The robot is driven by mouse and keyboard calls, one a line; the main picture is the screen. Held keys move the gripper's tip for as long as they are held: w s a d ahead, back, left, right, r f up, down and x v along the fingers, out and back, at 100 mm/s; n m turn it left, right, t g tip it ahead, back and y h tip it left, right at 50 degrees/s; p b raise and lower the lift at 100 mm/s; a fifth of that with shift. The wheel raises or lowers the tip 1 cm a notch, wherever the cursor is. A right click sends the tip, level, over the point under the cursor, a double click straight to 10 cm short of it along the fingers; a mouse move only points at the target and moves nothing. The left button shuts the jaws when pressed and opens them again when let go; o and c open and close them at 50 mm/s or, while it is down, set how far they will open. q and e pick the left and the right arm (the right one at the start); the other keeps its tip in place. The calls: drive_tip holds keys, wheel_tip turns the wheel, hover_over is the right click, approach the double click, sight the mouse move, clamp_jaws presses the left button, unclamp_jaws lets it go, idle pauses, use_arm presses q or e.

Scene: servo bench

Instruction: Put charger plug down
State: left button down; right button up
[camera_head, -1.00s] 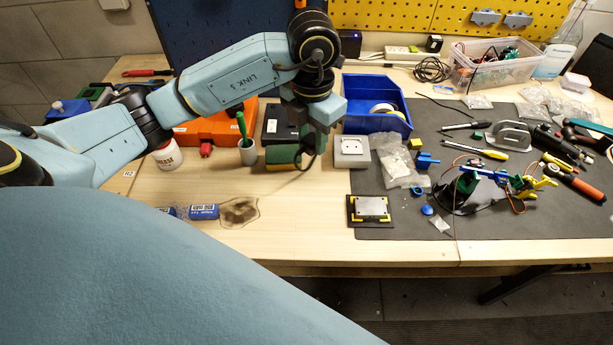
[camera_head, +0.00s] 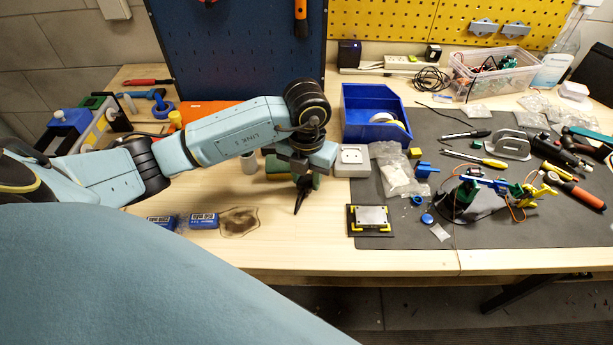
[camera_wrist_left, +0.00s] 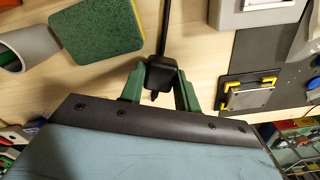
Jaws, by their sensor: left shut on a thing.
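My left gripper (camera_head: 303,178) is shut on the black charger plug (camera_head: 302,197) over the bare wood at the bench's middle. In the left wrist view the green fingers of my left gripper (camera_wrist_left: 158,88) clasp the plug (camera_wrist_left: 160,73) from both sides, and its dark cable (camera_wrist_left: 164,25) runs away to the top. I cannot tell whether the plug touches the wood. A white socket box (camera_head: 351,162) stands just right of the gripper and shows in the wrist view (camera_wrist_left: 262,14). My right gripper is out of view.
A green and yellow sponge (camera_wrist_left: 97,28) and a grey cup (camera_wrist_left: 32,48) lie close by. A metal plate with yellow corners (camera_head: 371,218) sits on the dark mat. A blue bin (camera_head: 372,113) stands behind.

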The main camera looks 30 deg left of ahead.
sight(306, 179)
use_arm(q)
drive_tip(key=shift+f, duration=0.25)
drive_tip(key=shift+f, duration=0.1)
drive_tip(key=shift+f+b, duration=0.45)
drive_tip(key=shift+f, duration=0.1)
drive_tip(key=c, duration=1)
unclamp_jaws()
drive_tip(key=shift+r+p, duration=0.45)
drive_tip(key=shift+r, duration=0.1)
wheel_tip(306, 179, up, 12)
drive_tip(key=shift+r, duration=0.15)
